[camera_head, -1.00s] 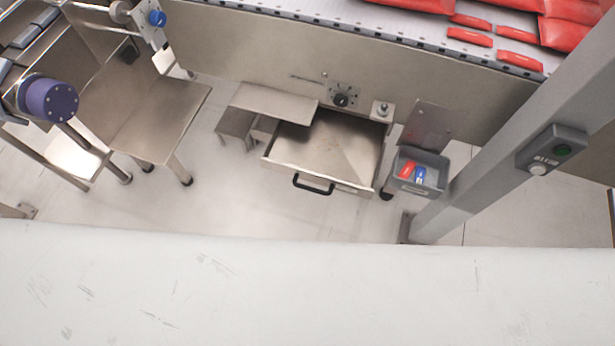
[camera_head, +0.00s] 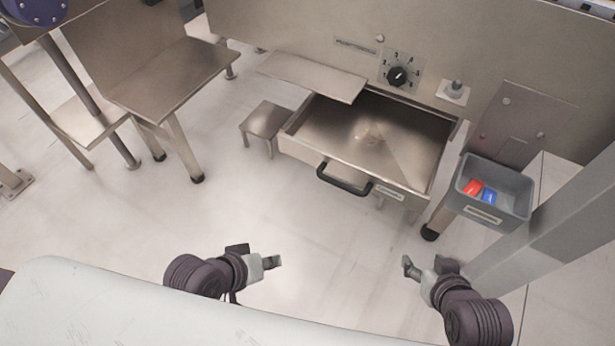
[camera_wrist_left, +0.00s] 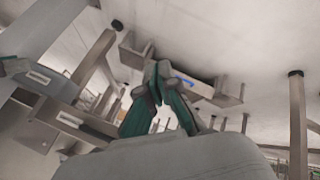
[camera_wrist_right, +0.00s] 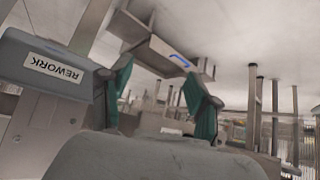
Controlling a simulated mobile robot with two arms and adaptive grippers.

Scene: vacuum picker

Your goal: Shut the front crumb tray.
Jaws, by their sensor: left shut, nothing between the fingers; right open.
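The front crumb tray (camera_head: 345,137) is a metal drawer pulled out from the machine's front panel. Its black bar handle (camera_head: 344,180) faces me, with a small label beside it. The tray looks empty apart from a small bright patch on its floor. My left gripper (camera_head: 276,262) is shut and empty, low and in front of the tray, apart from it. My right gripper (camera_head: 408,264) is open and empty, in front and to the right of the handle, apart from it.
A grey bin (camera_head: 497,190) with red and blue packets hangs right of the tray, near a slanted grey post (camera_head: 560,235). A metal shelf (camera_head: 312,76) overhangs the tray's left back. A small stool (camera_head: 267,119) and a metal table (camera_head: 175,78) stand left. Floor before the tray is clear.

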